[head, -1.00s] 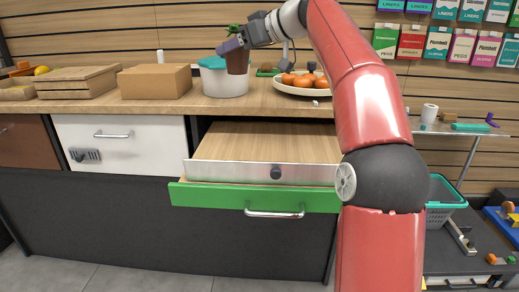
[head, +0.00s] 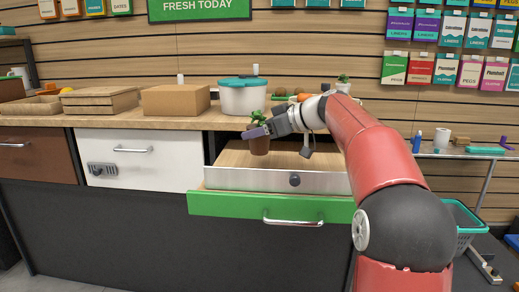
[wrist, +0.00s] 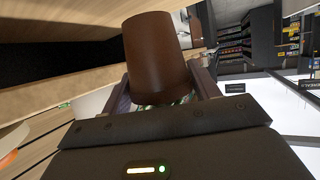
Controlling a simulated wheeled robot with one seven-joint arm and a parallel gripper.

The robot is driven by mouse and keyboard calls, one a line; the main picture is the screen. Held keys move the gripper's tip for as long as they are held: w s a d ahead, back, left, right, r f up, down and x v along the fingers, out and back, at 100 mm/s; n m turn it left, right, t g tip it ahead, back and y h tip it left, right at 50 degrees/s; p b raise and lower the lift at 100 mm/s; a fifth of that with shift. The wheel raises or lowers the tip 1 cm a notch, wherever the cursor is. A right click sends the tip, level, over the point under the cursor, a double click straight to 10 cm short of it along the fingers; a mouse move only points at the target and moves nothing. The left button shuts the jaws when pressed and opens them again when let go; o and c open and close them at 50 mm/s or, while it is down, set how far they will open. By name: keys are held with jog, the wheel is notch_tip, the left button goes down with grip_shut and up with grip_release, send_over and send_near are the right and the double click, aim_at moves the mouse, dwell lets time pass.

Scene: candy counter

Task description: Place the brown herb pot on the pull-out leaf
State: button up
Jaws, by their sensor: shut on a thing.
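The brown herb pot (head: 259,146) has a green plant on top and hangs upright in my gripper (head: 259,132). In the wrist view the pot (wrist: 157,58) fills the space between the two fingers (wrist: 160,88), and its plant is mostly hidden. The pull-out leaf (head: 232,158) is a wooden board with a metal front edge and a dark knob, pulled out below the counter top. The pot appears over the leaf's left-middle part in the head view. I cannot tell for sure whether its base touches the board.
A green drawer front (head: 230,204) with a handle sticks out below the leaf. The counter top (head: 140,121) behind carries a white tub with a teal lid (head: 243,96), a cardboard box (head: 176,100) and wooden crates (head: 97,99). The visible leaf surface looks clear.

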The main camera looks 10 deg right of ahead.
aim_at(259, 143)
jog(key=shift+f+b, duration=0.35)
jog(key=shift+f, duration=1.5)
jog(key=shift+f, duration=0.15)
jog(key=o, duration=1.1)
jog(key=shift+r, duration=0.2)
jog(key=v, duration=1.2)
jog(key=shift+r, duration=0.1)
